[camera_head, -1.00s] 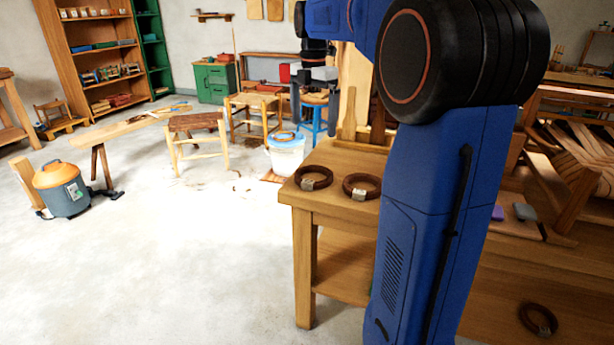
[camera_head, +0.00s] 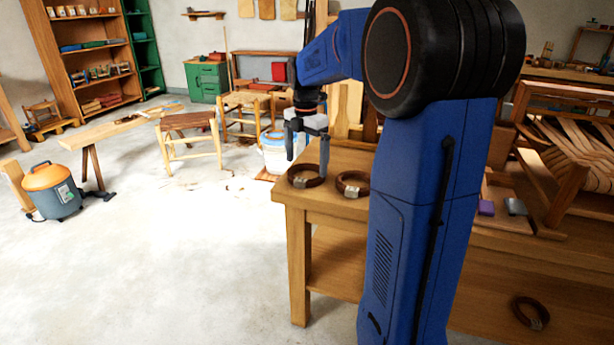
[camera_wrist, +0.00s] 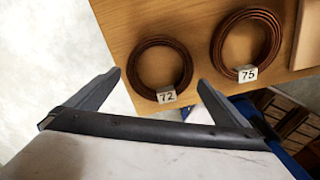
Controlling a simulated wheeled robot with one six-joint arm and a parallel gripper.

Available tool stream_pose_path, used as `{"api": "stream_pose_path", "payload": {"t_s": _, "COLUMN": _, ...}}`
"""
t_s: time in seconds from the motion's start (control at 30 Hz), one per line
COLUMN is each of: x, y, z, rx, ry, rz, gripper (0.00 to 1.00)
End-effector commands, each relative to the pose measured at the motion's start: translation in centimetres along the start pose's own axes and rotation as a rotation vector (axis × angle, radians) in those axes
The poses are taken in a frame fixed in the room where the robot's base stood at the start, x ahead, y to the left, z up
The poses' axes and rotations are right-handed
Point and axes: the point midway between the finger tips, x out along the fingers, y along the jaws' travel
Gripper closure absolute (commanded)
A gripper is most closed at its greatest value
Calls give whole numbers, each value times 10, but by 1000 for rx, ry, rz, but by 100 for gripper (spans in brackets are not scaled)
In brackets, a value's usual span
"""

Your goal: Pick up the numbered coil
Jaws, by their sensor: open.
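Two brown coils with white number tags lie flat on the wooden bench. The coil tagged 72 (camera_wrist: 186,66) is on the left in the wrist view and near the bench's corner in the head view (camera_head: 319,182). The coil tagged 75 (camera_wrist: 272,42) lies to its right, also in the head view (camera_head: 366,190). My gripper (camera_wrist: 160,82) is open and empty, its fingers apart on either side of the lower part of coil 72 in the picture. In the head view my gripper (camera_head: 307,160) hangs above that coil.
The wooden bench (camera_head: 300,212) has its left edge close to the coils. Another coil (camera_head: 547,315) lies lower right, its tag unreadable here. A bucket (camera_head: 272,158) stands behind the bench. Open floor lies left, with an orange-topped vacuum (camera_head: 52,190).

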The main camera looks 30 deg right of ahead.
Motion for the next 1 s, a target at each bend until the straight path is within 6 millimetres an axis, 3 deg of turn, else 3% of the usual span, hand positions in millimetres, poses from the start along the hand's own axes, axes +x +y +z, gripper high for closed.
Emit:
{"api": "stream_pose_path", "payload": {"t_s": 0.23, "x": 29, "y": -1, "z": 1, "rx": 0, "ry": 0, "rz": -1, "gripper": 0}}
{"api": "stream_pose_path", "payload": {"t_s": 0.53, "x": 33, "y": 0, "z": 1, "rx": 0, "ry": 0, "rz": 0, "gripper": 0}}
{"api": "stream_pose_path", "payload": {"t_s": 0.67, "x": 33, "y": 0, "z": 1, "rx": 0, "ry": 0, "rz": 0, "gripper": 29}}
{"api": "stream_pose_path", "payload": {"t_s": 1.0, "x": 28, "y": 0, "z": 1, "rx": 0, "ry": -1, "rz": 1, "gripper": 29}}
